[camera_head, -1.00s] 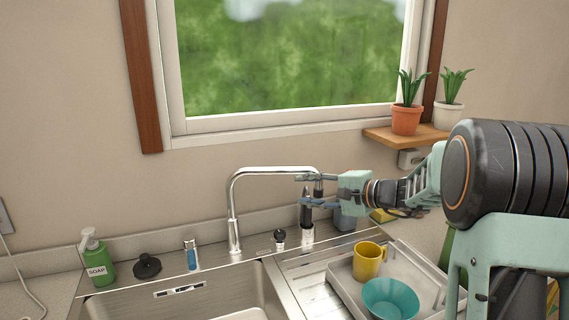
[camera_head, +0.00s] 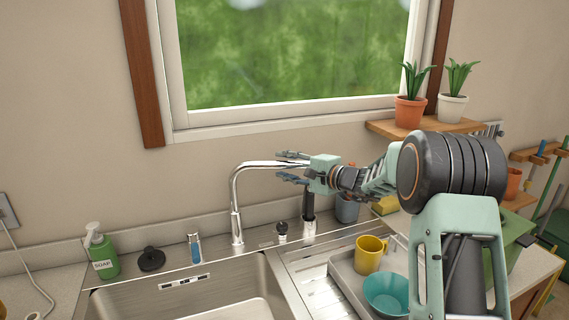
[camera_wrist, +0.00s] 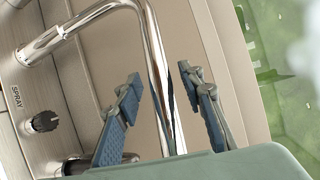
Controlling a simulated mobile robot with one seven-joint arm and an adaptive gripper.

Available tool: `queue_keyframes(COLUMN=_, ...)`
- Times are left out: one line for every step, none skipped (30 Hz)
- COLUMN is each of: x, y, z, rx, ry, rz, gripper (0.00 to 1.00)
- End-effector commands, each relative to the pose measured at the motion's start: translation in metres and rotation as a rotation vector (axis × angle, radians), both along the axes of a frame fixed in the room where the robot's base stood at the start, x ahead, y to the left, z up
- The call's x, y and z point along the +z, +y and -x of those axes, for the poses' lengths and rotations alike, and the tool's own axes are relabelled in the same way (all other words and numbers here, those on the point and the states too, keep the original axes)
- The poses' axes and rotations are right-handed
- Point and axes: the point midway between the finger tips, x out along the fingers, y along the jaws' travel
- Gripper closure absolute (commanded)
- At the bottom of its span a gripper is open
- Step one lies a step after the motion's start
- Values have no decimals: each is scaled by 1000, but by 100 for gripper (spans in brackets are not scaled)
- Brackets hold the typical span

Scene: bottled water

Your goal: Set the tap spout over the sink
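The chrome tap stands behind the sink, its riser (camera_head: 236,215) upright. Its spout (camera_head: 262,165) runs to the right from the bend, toward the drainboard side. The spout's far end is hidden behind my gripper. My gripper (camera_head: 283,167) is open, with one finger above and one below the horizontal spout. In the wrist view, the spout (camera_wrist: 162,80) passes between the two fingers of my gripper (camera_wrist: 163,95), with gaps on both sides. The steel sink basin (camera_head: 183,282) lies in front and to the left of the spout.
A black sprayer (camera_head: 308,205) and a dark knob (camera_head: 282,230) stand right of the riser. A grey tray (camera_head: 345,281) holds a yellow mug (camera_head: 369,254) and a teal bowl (camera_head: 388,294). Green soap (camera_head: 103,254) stands at left. Potted plants (camera_head: 410,112) sit on a shelf.

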Motion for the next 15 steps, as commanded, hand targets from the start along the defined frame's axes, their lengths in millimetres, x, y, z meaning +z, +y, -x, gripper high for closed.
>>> queue_keyframes(x=0, y=2, z=-1, rx=0, ry=0, rz=0, gripper=64)
queue_keyframes(x=0, y=2, z=-2, rx=0, ry=0, rz=0, gripper=64)
queue_keyframes(x=0, y=3, z=-2, rx=0, ry=-1, rz=1, gripper=64)
queue_keyframes(x=0, y=3, z=-2, rx=0, ry=-1, rz=1, gripper=64)
queue_keyframes(x=0, y=3, z=-2, rx=0, ry=-1, rz=1, gripper=64)
queue_keyframes(x=0, y=3, z=-2, rx=0, ry=-1, rz=1, gripper=64)
queue_keyframes(x=0, y=3, z=-2, rx=0, ry=0, rz=0, gripper=64)
queue_keyframes(x=0, y=2, z=-2, rx=0, ry=0, rz=0, gripper=64)
queue_keyframes(x=0, y=2, z=-2, rx=0, ry=0, rz=0, gripper=64)
queue_keyframes(x=0, y=2, z=-2, rx=0, ry=0, rz=0, gripper=67)
queue_keyframes(x=0, y=2, z=-2, rx=0, ry=0, rz=0, gripper=71)
queue_keyframes(x=0, y=2, z=-2, rx=0, ry=0, rz=0, gripper=75)
queue_keyframes(x=0, y=2, z=-2, rx=0, ry=0, rz=0, gripper=78)
queue_keyframes(x=0, y=2, z=-2, rx=0, ry=0, rz=0, gripper=82)
queue_keyframes(x=0, y=2, z=-2, rx=0, ry=0, rz=0, gripper=86)
